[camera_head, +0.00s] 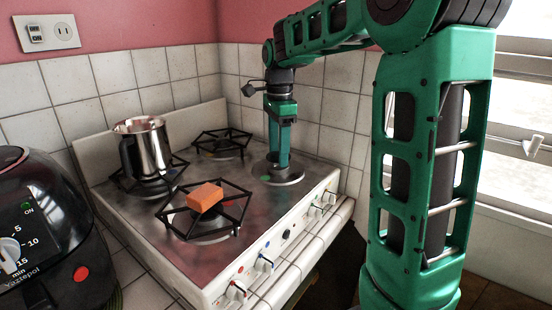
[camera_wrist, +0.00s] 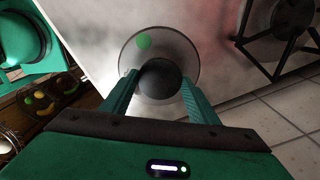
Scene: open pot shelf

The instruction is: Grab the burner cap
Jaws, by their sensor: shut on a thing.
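The burner cap (camera_wrist: 160,80) is a dark round disc at the middle of a bare round burner (camera_wrist: 185,50) in the wrist view. My gripper (camera_wrist: 158,84) points down over it, with one green finger on each side, shut on the cap. In the head view my gripper (camera_head: 279,165) reaches down to the burner plate (camera_head: 290,178) at the stove's right. I cannot tell whether the cap is lifted off the burner.
The stove (camera_head: 245,210) has black grates on its other burners. A steel pot (camera_head: 148,150) stands at the back left, and an orange block (camera_head: 204,196) rests on the front grate. A black air fryer (camera_head: 40,235) is at the left. A tiled wall rises close behind my gripper.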

